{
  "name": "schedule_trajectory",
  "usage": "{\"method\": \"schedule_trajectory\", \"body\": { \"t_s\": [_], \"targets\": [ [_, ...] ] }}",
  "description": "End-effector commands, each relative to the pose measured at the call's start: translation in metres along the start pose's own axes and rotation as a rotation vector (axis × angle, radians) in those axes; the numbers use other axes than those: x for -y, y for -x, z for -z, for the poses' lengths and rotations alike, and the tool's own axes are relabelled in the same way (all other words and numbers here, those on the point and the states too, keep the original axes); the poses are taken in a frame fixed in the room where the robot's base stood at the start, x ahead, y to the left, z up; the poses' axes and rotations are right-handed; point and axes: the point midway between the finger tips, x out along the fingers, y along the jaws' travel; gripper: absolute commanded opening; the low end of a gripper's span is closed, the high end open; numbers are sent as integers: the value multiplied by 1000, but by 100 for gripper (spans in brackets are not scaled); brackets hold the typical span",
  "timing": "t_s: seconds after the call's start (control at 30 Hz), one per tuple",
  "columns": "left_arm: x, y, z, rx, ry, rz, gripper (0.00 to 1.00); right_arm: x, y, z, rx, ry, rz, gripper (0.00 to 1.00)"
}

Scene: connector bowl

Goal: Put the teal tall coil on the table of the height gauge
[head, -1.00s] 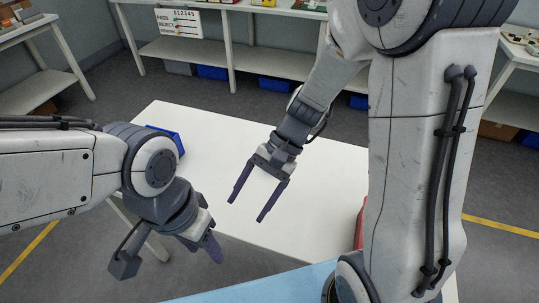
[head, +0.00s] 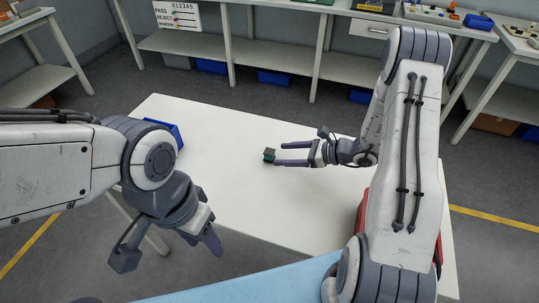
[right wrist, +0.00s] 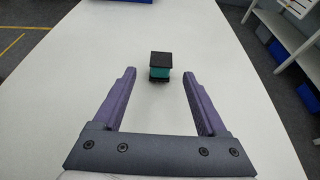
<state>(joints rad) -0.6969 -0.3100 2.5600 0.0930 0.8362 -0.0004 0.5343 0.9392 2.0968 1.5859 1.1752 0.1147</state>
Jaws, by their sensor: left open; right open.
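The teal tall coil (head: 269,155) stands on the white table, a small teal body with a black top and a black base. In the right wrist view the coil (right wrist: 160,66) is upright just beyond the open fingers, near the middle between them. My right gripper (head: 278,154) is open and empty, low over the table with its fingers pointing left at the coil. It also shows in the right wrist view (right wrist: 160,90). My left gripper (head: 205,238) is at the front left, pointing down and away from the coil. I cannot make out a height gauge in these views.
A blue bin (head: 172,132) stands at the table's left edge. A red thing (head: 361,212) is partly hidden behind my right arm. The white table (head: 225,130) is otherwise mostly clear. Shelving with blue bins (head: 275,77) stands along the back wall.

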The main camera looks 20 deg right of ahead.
Motion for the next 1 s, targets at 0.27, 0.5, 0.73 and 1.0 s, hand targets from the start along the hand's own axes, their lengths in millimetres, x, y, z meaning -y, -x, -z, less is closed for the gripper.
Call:
{"method": "schedule_trajectory", "body": {
  "t_s": [0.27,0.5,0.73,1.0],
  "targets": [
    [-1,10,1,0,0,0,50,0,-39,-2,-1,1,-5,75],
    [-1,11,1,0,0,0,50,1,-52,-1,-2,2,-2,75],
    [-1,11,1,0,0,0,50,1,-51,-1,-1,1,-2,37],
    [-1,11,1,0,0,0,50,1,-51,-1,-1,2,-2,0]
  ]
}}
